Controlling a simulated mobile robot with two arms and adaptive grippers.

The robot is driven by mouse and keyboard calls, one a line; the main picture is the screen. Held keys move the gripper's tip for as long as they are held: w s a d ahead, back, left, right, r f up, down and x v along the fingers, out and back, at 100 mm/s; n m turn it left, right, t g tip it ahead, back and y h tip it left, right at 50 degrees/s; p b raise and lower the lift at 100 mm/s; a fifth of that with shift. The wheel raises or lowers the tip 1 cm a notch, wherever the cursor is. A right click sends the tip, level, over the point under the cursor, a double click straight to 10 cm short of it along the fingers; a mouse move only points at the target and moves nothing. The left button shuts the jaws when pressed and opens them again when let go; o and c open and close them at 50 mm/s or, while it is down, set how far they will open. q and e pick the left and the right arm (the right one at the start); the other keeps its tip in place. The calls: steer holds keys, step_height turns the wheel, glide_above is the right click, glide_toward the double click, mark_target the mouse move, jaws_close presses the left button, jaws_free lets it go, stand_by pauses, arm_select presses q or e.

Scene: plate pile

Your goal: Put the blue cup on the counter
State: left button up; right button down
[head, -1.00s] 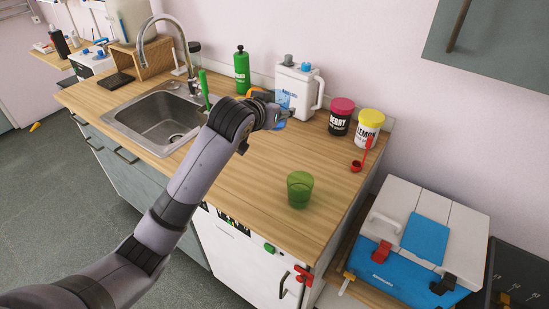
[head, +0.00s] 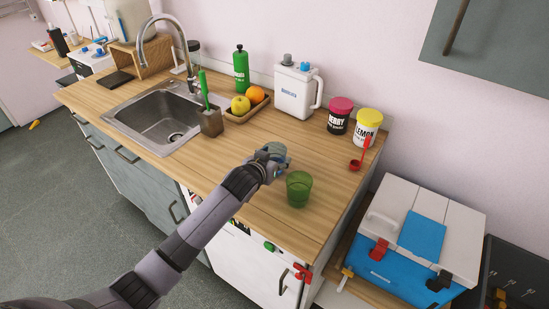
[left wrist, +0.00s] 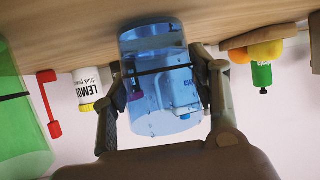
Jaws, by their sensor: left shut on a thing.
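The clear blue cup (left wrist: 160,85) is between the two fingers of my left gripper (left wrist: 163,100), which is shut on it. The left wrist view is upside down, with the wooden counter (left wrist: 225,22) along its top. The cup is over the counter, and I cannot tell whether its base touches the wood. In the head view, the cup (head: 277,151) is partly hidden by my left gripper (head: 270,163). It is just behind and left of the green cup (head: 298,189), which stands upright on the counter (head: 225,160). My right gripper is not in view.
A white jug (head: 296,92), a red-lidded jar (head: 340,116) and a yellow-lidded jar (head: 368,128) stand along the wall, with a red spoon (head: 357,163) nearby. A fruit tray (head: 243,117) and brush holder (head: 211,123) stand by the sink (head: 165,125). The counter between them and the green cup is clear.

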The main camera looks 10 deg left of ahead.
arm_select(q)
steer(key=shift+f, duration=0.15)
steer(key=o, duration=1.2)
steer(key=shift+r, duration=0.2)
steer(key=shift+s, duration=0.3)
steer(key=b+v, duration=0.1)
steer(key=v, duration=1)
steer(key=shift+s, duration=0.2)
